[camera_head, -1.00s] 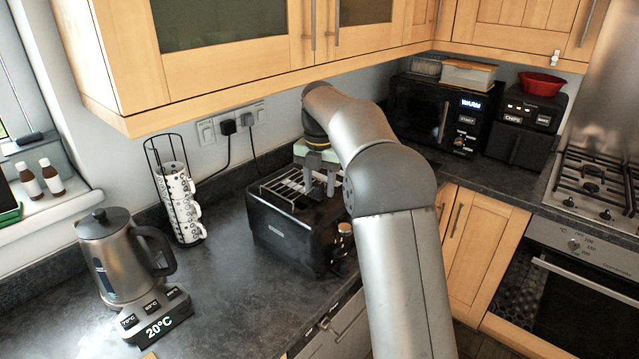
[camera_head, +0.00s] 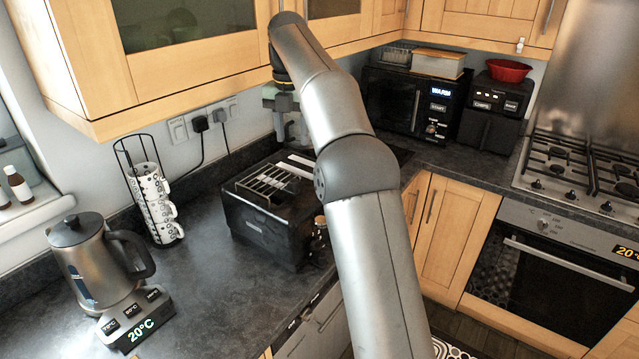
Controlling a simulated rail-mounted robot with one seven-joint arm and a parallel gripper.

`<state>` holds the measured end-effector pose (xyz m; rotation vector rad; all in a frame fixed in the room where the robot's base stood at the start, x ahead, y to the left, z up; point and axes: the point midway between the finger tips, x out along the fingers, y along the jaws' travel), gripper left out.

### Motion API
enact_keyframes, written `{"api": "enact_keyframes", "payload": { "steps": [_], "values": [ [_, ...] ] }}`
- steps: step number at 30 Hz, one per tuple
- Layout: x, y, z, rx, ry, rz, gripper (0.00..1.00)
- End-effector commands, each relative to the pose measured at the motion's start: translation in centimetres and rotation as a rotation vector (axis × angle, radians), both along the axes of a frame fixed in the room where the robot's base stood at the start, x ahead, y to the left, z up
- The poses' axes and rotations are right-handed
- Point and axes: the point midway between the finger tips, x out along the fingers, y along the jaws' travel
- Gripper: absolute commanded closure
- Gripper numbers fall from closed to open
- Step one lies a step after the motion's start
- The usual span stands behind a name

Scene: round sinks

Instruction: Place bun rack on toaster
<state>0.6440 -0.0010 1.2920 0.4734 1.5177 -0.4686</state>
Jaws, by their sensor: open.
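The black toaster (camera_head: 262,226) stands on the dark counter near the middle of the head view. The bun rack (camera_head: 268,184), a metal wire grid, lies on top of the toaster at its left part. I cannot tell whether it is fully seated. My gripper (camera_head: 292,138) is open above the far side of the toaster, apart from the rack, with its fingers pointing down. My arm hides the toaster's right end in part.
A kettle (camera_head: 92,262) on its base and a stand of mugs (camera_head: 153,200) are to the left. The wall cabinets (camera_head: 190,80) hang close to my arm. A microwave (camera_head: 408,103) and an air fryer (camera_head: 490,125) stand at the back right.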

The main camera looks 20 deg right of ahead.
Motion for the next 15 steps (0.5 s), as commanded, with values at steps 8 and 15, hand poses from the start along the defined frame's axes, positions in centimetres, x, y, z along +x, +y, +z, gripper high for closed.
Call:
{"api": "enact_keyframes", "payload": {
  "steps": [8,15],
  "values": [
    [-3.1,0.3,0.2,-0.006,-0.012,-0.29,0.58],
    [-13.1,0.4,-2.4,0.009,-0.046,-1.044,0.58]
  ]
}}
